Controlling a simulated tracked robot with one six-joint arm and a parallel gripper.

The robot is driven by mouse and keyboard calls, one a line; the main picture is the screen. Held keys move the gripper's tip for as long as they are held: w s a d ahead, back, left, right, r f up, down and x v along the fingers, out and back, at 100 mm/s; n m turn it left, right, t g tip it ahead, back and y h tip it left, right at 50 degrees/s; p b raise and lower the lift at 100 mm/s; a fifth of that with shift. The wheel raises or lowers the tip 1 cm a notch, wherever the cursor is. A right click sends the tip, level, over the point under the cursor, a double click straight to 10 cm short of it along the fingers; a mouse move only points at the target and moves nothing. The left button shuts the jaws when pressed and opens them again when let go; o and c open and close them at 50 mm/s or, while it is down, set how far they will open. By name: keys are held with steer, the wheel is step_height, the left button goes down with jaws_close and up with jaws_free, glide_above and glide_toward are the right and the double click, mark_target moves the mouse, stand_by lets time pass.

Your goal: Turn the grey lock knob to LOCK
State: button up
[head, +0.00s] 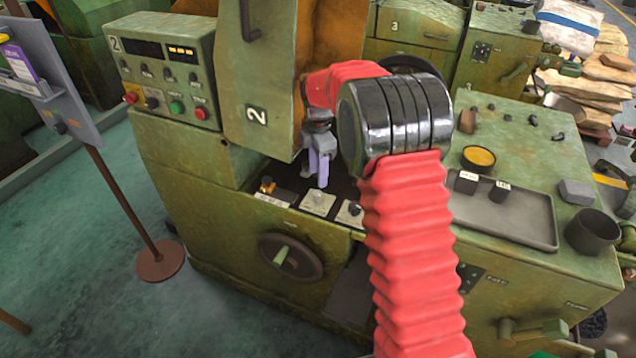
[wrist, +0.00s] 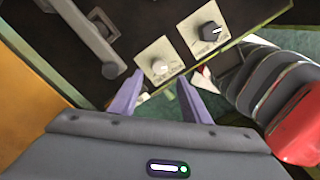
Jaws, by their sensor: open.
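My gripper (head: 322,184) hangs just above and behind this plate in the head view. In the wrist view my gripper's two purple fingers (wrist: 160,80) are apart and empty, their tips on either side of the lower part of the plate. I cannot tell the exact height between fingertips and knob.
A black knob (head: 354,208) stands close on the right, also in the wrist view (wrist: 211,32). A grey bar handle (wrist: 92,35) lies nearby. The green machine head (head: 258,95) overhangs the recess; a handwheel (head: 290,257) is below.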

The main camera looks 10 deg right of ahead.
step_height(320, 180, up, 5)
steer(key=shift+r, duration=0.1)
stand_by(0.7)
steer(key=s+r+m+t, duration=0.2)
steer(key=s+r+m, duration=0.2)
steer(key=s, duration=0.8)
steer(key=s+r+m+t, duration=0.1)
steer(key=s+r+m, duration=0.2)
steer(key=s+m, duration=0.6)
steer(key=s+r+m+t, duration=0.2)
steer(key=s+r+m, duration=0.2)
steer(key=s, duration=1.1)
steer(key=shift+s+d+r+m+t, duration=0.15)
steer(key=shift+s+r+m+t, duration=0.2)
steer(key=shift+m, duration=1.15)
